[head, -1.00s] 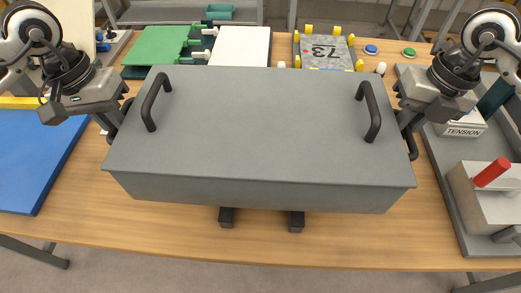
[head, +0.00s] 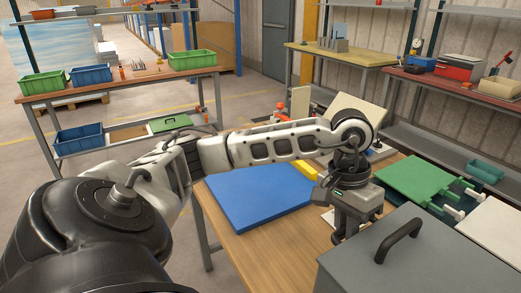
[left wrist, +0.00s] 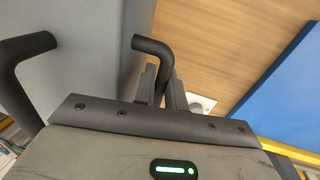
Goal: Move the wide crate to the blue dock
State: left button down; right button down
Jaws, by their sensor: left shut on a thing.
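The wide crate (head: 425,260) is a grey box at the lower right of the head view, cut off by the picture edges. One black top handle (head: 398,240) shows on it. My left gripper (head: 338,234) is at the crate's left end. In the left wrist view its fingers (left wrist: 164,90) are shut on a black side handle (left wrist: 152,46) beside the grey crate wall (left wrist: 95,35). The blue dock (head: 257,195) is a flat blue panel on the wooden table, left of the crate; its edge shows in the left wrist view (left wrist: 285,95). My right gripper is out of view.
Bare wooden tabletop (head: 290,250) lies between the blue dock and the crate. A yellow strip (head: 305,172) is behind the dock. A green panel (head: 420,182) and a white panel (head: 495,222) lie beyond the crate. A shelf with green bins (head: 192,60) stands far left.

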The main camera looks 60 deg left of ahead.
aim_at(252, 168)
jog(key=u, duration=2.8)
jog(key=i, duration=2.4)
jog(key=z, duration=2.85)
